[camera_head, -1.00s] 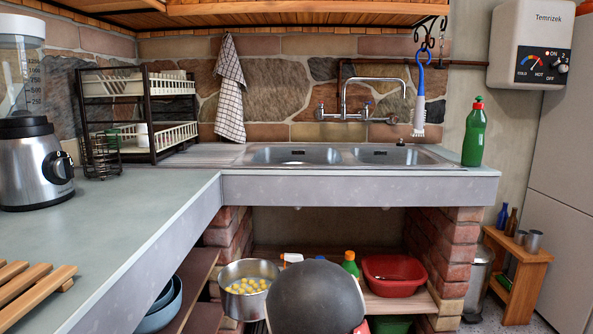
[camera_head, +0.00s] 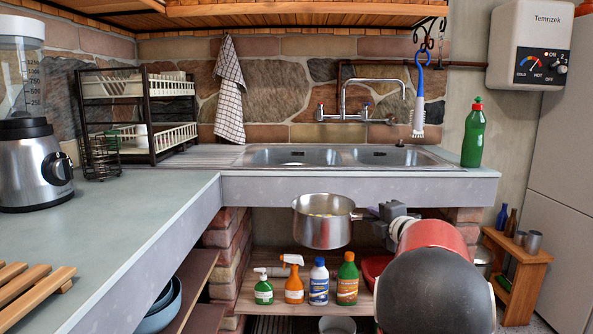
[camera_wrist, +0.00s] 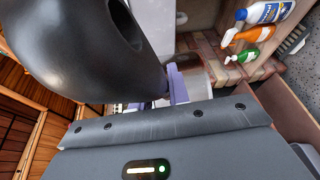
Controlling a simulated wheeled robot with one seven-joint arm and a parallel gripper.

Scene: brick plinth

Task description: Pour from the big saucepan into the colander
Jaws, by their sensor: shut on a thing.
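The big saucepan (camera_head: 323,229) is a shiny steel pot. It hangs roughly level in the air in front of the sink counter's front edge, with its rim near the lower edge of the counter front. A thin strip of yellow contents shows at its rim. My gripper (camera_head: 368,213) is shut on the saucepan's handle, at the pot's right side. In the wrist view, the fingers (camera_wrist: 177,86) show with part of the pot beyond them, mostly blocked. I cannot make out a colander in either view.
The steel double sink (camera_head: 295,156) is set in the counter (camera_head: 350,187), with a green bottle (camera_head: 474,136) at its right. Several cleaning bottles stand on the low shelf (camera_head: 255,295). A red tub (camera_head: 373,267) is partly hidden behind my arm. The left counter (camera_head: 130,215) has clear room.

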